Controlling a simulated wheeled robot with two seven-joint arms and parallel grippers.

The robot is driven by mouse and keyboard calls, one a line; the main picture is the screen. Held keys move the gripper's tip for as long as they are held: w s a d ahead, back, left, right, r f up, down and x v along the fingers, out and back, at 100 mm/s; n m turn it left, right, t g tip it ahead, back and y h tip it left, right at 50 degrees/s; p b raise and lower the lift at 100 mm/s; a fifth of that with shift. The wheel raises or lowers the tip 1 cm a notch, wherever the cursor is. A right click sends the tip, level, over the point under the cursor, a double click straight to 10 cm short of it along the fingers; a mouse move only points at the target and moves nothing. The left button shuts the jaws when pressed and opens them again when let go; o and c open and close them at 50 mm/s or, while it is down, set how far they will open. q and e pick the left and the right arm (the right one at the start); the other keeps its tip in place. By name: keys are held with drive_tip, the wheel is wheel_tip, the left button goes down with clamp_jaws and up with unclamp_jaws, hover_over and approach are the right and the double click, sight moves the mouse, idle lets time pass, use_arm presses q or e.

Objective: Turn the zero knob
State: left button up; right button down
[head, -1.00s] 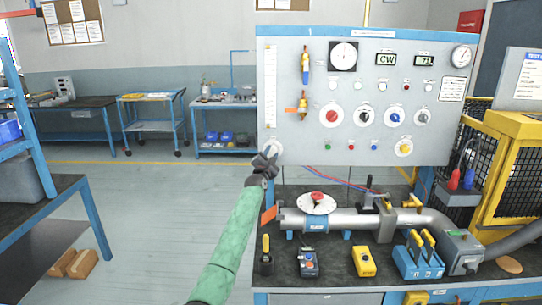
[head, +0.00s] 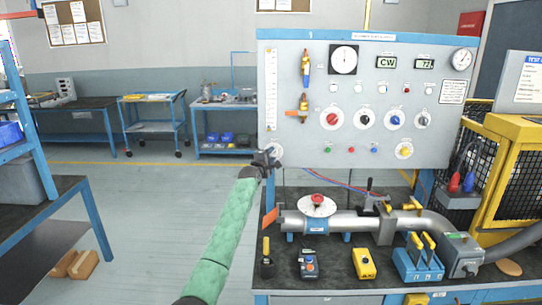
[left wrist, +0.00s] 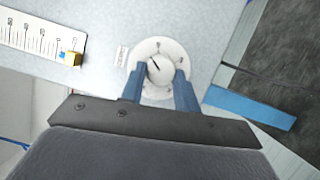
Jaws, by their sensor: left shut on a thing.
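The zero knob (left wrist: 160,69) is a round light-grey knob with a dark pointer line, on a white dial disc (left wrist: 147,49) with small marks. In the head view, the white dial (head: 275,148) is at the panel's lower left corner, partly hidden by my gripper. My left gripper (head: 267,159) reaches it from below. In the left wrist view, the two blue-grey fingers of the left gripper (left wrist: 160,76) stand on either side of the knob and are shut on it. The pointer slants to the upper left in that view. My right gripper is not in view.
The grey panel (head: 300,60) carries other knobs, gauges and valves. A ruler-like scale (head: 270,90) runs above the zero knob. The floor left of the bench is open.

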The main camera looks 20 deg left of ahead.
use_arm(q)
drive_tip(key=m+p, duration=0.1)
drive_tip(key=m, duration=0.1)
drive_tip(key=m+g+p, duration=0.2)
drive_tip(key=m, duration=0.1)
drive_tip(key=shift+d+r+m+y, duration=0.1)
drive_tip(key=shift+r+m+y, duration=0.2)
drive_tip(key=m+g+y+p, duration=0.1)
drive_tip(key=m, duration=0.1)
drive_tip(key=shift+d+r+m, duration=0.1)
drive_tip(key=shift+m, duration=0.2)
drive_tip(key=shift+m+g+y, duration=0.5)
drive_tip(key=shift+m, duration=0.3)
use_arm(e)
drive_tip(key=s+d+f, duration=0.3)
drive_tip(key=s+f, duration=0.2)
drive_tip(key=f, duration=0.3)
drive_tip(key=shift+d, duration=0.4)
use_arm(q)
drive_tip(key=shift+m, duration=0.3)
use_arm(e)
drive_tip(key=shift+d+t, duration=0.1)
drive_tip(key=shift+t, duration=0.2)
use_arm(q)
drive_tip(key=shift+d, duration=0.1)
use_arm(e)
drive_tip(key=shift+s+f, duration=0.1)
